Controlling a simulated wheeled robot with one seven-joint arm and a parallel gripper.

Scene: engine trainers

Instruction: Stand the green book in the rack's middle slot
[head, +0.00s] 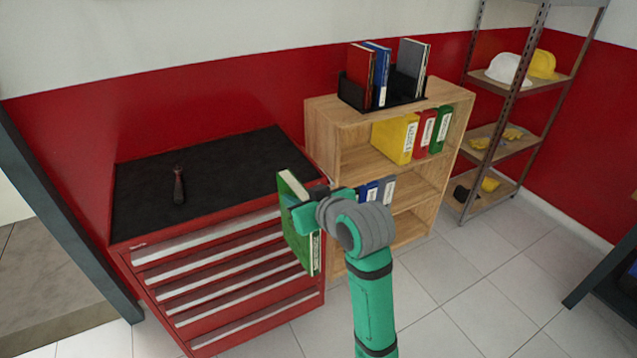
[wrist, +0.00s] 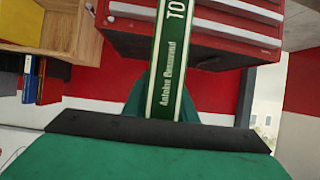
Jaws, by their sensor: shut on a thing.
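The green book (head: 298,225) is held upright by my gripper (head: 298,212), in front of the red cabinet's right front corner. In the wrist view the book's green spine (wrist: 170,65) with white lettering runs up from my gripper (wrist: 160,125). The black rack (head: 397,101) stands on top of the wooden shelf unit. It holds a red book (head: 359,73) and a blue book (head: 378,75) at its left and a grey book (head: 411,68) at its right. A gap shows between the blue and grey books.
The red drawer cabinet (head: 215,285) has a black top with a screwdriver-like tool (head: 179,186) on it. The wooden shelf unit (head: 340,118) holds several binders below the rack. A metal shelf (head: 508,95) with helmets stands at the right. Floor is clear at the lower right.

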